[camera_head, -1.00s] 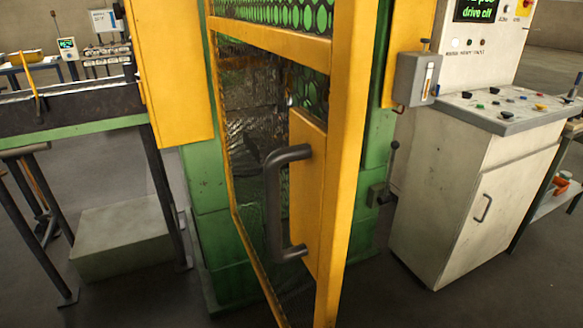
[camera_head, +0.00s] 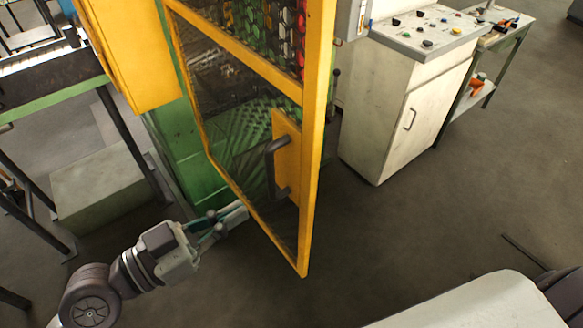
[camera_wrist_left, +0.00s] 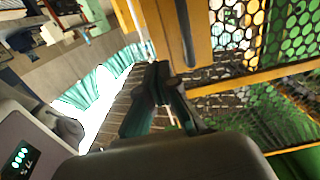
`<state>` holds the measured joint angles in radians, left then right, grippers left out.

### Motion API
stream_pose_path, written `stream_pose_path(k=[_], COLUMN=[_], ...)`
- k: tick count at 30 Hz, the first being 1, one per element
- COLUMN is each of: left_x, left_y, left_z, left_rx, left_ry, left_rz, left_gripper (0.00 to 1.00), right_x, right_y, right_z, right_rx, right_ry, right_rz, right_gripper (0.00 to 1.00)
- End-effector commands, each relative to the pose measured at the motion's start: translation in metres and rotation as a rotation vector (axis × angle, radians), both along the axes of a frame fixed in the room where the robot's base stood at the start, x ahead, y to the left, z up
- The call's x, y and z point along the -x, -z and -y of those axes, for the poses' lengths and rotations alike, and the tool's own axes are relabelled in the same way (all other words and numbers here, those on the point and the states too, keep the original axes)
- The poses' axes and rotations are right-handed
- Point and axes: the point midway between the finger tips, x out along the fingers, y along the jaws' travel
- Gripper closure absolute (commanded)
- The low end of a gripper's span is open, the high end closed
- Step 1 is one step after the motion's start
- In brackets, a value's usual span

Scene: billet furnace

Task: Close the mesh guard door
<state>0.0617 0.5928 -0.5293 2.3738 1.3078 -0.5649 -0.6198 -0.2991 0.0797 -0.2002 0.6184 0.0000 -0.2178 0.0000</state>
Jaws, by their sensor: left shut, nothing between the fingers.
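The mesh guard door (camera_head: 316,150) has a yellow frame and stands open, its handle side swung out into the room. A dark grey bar handle (camera_head: 271,165) sits on a yellow plate near this free edge. My left gripper (camera_head: 243,211) is shut and empty, left of the handle near the door's lower edge. I cannot tell whether it touches the door. In the left wrist view, the shut fingers (camera_wrist_left: 158,72) point towards the yellow door frame (camera_wrist_left: 200,40), with a dark bar, likely the handle (camera_wrist_left: 184,30), just beyond. My right gripper is not in view.
The green machine body (camera_head: 180,140) stands behind the door. A white control cabinet (camera_head: 385,115) is to the right. On the left are a green-edged table (camera_head: 50,97) and a grey block (camera_head: 105,185). The floor in front of the door is clear.

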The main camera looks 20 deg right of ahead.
Motion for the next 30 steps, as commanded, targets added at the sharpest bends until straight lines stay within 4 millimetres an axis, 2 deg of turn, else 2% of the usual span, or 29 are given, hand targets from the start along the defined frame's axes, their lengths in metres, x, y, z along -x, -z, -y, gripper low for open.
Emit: stream_pose_path(k=[1, 3, 15, 21, 30], left_x=[-0.004, -0.008, -0.033, -0.039, -0.039], left_y=[-0.007, -0.008, -0.005, -0.001, 0.000], left_z=[0.009, 0.022, 0.093, 0.108, 0.109], left_rx=[0.006, 0.007, 0.002, -0.001, -0.002], left_ry=[-0.001, -0.001, -0.001, -0.002, -0.002], left_rz=[-0.001, -0.001, -0.003, -0.001, -0.001], left_gripper=[1.00, 1.00, 1.00, 1.00, 1.00], right_x=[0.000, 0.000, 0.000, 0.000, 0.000], right_y=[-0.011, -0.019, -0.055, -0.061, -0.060], right_z=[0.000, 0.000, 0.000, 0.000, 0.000], right_rx=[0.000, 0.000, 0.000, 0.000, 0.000], right_ry=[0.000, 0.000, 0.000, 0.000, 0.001], right_rz=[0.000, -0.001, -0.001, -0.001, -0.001], right_gripper=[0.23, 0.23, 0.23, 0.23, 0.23])
